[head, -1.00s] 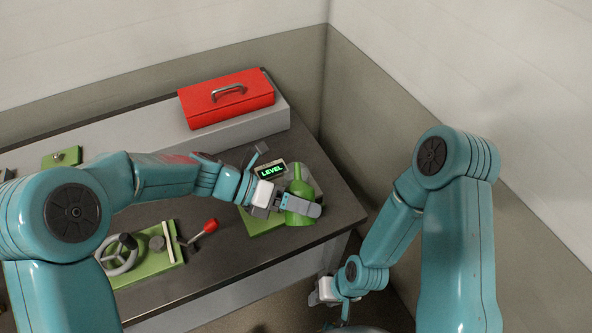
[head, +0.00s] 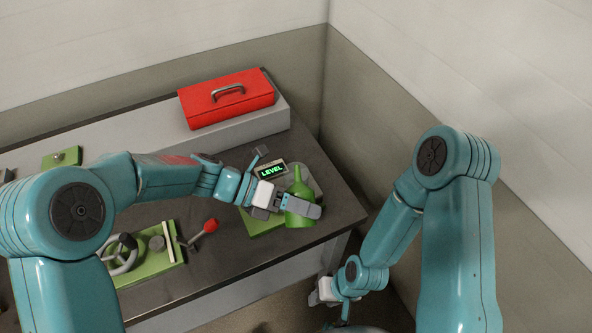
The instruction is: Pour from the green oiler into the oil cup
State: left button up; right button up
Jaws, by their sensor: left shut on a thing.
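The green oiler (head: 299,188), a rounded bottle with a narrow neck, is near the right end of the bench. My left gripper (head: 296,205) is shut on its body and holds it roughly upright. I cannot tell whether its base touches anything. Behind it stands a grey unit with a lit green "LEVEL" display (head: 271,170), on a green base plate (head: 262,222). The oil cup cannot be made out; it may be hidden behind the oiler and gripper. My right gripper (head: 322,292) hangs low beside the bench's front edge, and its jaws are too small to read.
A red toolbox (head: 226,100) with a grey handle sits on a raised grey ledge (head: 150,136) at the back. A green plate with a handwheel (head: 122,256) and a red-knobbed lever (head: 210,226) lies at the front left. Walls close in behind and right.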

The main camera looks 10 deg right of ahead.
aim_at(299, 195)
pick_arm(q)
jog(key=shift+s+n+g, duration=0.15)
jog(key=shift+n+g, duration=0.15)
jog(key=shift+g, duration=0.1)
dwell(1.1)
jog(key=shift+s+r+n+g, duration=0.25)
jog(key=shift+r+n+g, duration=0.1)
jog(key=shift+n+g, duration=0.2)
dwell(1.8)
jog(key=shift+w+r+n+g, duration=0.25)
jog(key=shift+r+n+g, duration=0.1)
jog(key=shift+r+n, duration=0.25)
dwell(1.5)
jog(key=shift+r+n+g+h, duration=0.4)
jog(key=shift+r+n, duration=0.35)
jog(key=shift+r, duration=0.1)
dwell(1.2)
